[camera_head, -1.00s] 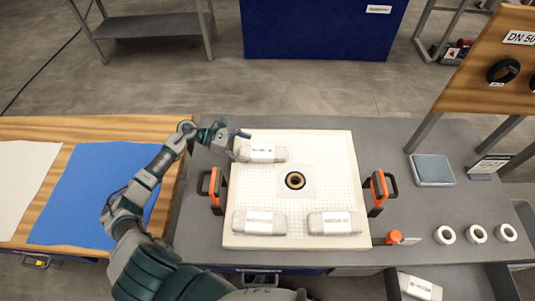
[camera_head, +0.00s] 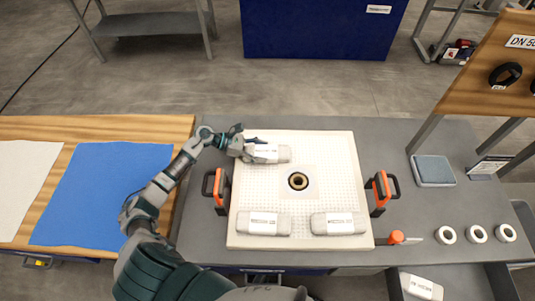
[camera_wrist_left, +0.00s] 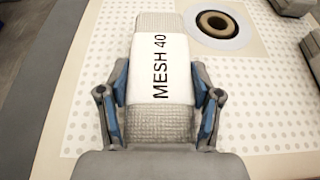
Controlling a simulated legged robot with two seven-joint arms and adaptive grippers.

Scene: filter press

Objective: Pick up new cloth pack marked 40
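The cloth pack marked MESH 40 (camera_wrist_left: 160,70) is a grey ribbed bundle with a white label band, lying on the perforated white plate (camera_head: 300,230). In the head view, this pack (camera_head: 268,153) lies at the plate's far left corner. My left gripper (camera_head: 250,147) reaches it from the left. In the wrist view, the left gripper's (camera_wrist_left: 161,82) blue-padded fingers straddle the pack, one along each side. They look open and very close to its sides; contact is hard to tell. My right gripper is not in view.
Two similar packs lie along the plate's near edge, one left (camera_head: 263,223) and one right (camera_head: 338,223). The plate has a dark-ringed centre hole (camera_head: 298,181). Orange-and-black handles stand left (camera_head: 217,188) and right (camera_head: 382,190).

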